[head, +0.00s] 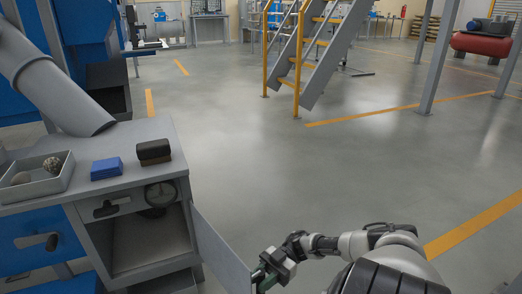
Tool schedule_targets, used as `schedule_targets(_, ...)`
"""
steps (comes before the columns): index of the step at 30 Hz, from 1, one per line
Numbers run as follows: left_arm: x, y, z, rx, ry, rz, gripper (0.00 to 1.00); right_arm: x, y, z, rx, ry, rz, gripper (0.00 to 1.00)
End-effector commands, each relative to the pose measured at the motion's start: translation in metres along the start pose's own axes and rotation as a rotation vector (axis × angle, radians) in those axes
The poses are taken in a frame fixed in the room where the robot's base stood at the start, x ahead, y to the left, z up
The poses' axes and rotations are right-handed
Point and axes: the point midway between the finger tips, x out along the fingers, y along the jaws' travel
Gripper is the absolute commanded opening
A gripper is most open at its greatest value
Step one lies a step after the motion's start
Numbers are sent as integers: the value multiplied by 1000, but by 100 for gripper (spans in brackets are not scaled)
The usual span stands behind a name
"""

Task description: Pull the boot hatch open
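The boot hatch (218,252) is a flat grey door panel on the right side of the grey cabinet. It stands swung out from the opening (150,242), and its inner face shows. My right gripper (264,274) is at the free edge of the hatch, on its outer side, close to or touching it. The panel and the picture's bottom edge hide part of the fingers, and any handle there is hidden, so its grip cannot be told. My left gripper is not in view.
On the cabinet top lie a tray (36,190) with lumps, a blue block (106,169) and a dark brown block (154,152). A grey pipe (62,98) slopes down behind them. The floor to the right is clear up to the yellow-railed stairs (305,55).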

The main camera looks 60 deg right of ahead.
Motion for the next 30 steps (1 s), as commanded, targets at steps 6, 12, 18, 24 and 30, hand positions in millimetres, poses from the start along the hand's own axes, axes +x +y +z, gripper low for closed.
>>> schedule_targets(6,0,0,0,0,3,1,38,-1,1,1,2,-4,4,0)
schedule_targets(12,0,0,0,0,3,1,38,-1,1,1,2,-5,5,0)
schedule_targets(18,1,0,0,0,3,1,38,-1,1,2,3,-6,5,31)
schedule_targets(24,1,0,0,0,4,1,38,-1,1,1,2,-4,4,51)
schedule_targets(30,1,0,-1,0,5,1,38,-1,1,1,1,-3,4,51)
